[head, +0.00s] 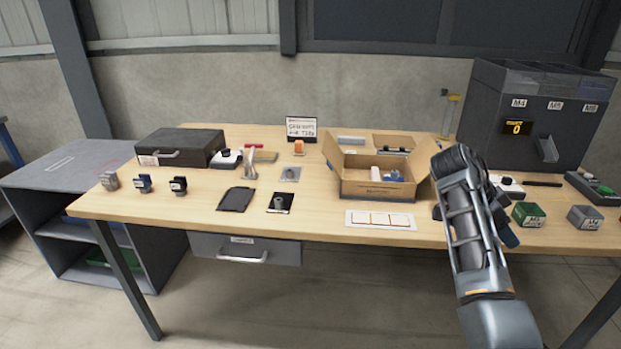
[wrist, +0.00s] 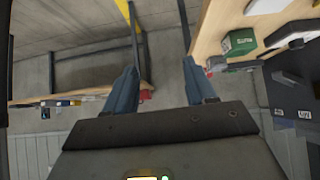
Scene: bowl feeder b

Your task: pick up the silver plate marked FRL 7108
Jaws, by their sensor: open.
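A small silver-grey plate (head: 290,174) lies flat near the middle of the table in the head view, with a small raised part on it. Its marking is too small to read, so I cannot tell whether it says FRL 7108. My gripper is open and empty in the wrist view (wrist: 160,68), its two blue-grey fingers apart with nothing between them. In the head view my arm reaches over the right part of the table, well right of the plate, and hides its own fingertips. The plate does not show clearly in the wrist view.
Near the plate lie a black sheet with a grey piece (head: 280,203) and a dark plate (head: 236,199). An open cardboard box (head: 375,190) stands between the plate and my arm. A black case (head: 180,148) is left, a dark dispenser (head: 540,115) right, a green box (head: 528,214) beside my arm.

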